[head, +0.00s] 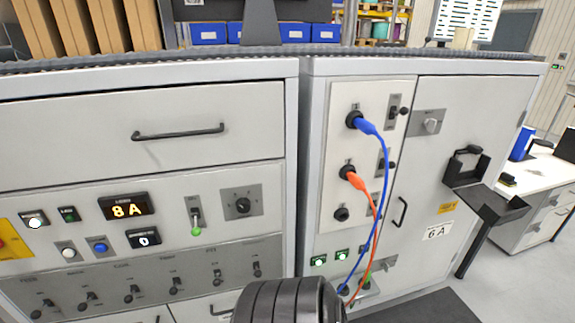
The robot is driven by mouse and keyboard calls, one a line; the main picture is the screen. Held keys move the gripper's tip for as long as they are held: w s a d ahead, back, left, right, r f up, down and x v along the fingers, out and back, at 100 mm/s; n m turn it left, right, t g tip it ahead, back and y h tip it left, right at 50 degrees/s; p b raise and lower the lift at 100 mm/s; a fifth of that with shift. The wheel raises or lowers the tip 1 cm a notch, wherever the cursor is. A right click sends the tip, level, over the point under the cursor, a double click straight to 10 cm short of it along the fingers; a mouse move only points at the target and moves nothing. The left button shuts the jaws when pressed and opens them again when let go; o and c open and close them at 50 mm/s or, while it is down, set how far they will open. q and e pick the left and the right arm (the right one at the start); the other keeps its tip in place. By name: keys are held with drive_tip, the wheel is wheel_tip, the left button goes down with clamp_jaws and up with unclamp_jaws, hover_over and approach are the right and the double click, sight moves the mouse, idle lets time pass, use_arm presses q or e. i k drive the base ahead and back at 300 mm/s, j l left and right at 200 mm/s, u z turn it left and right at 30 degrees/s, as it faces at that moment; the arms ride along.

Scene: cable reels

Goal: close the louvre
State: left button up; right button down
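I cannot pick out a louvre with certainty; no slatted vent shows clearly in the head view. The grey cabinet front fills the view. Its right unit has a closed door (457,110) with a small grey latch plate (429,122) and a black bar handle (400,212). A black open holder (485,190) sticks out at the door's right side. The left unit has a lever switch (195,217) and a rotary knob (242,204) beside a display reading 8 A (127,206). Neither gripper is in view.
A blue cable (384,165) and an orange cable (363,187) hang from sockets in front of the right unit. A closed drawer (150,122) is at upper left, above a row of toggle switches (130,290). A white desk (545,185) stands at right, with clear floor before it.

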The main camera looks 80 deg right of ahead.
sight(492, 210)
drive_tip(key=z, duration=0.45)
drive_tip(key=l+z, duration=0.1)
drive_tip(key=z, duration=1.8)
drive_tip(key=i+z, duration=0.1)
drive_tip(key=z, duration=0.85)
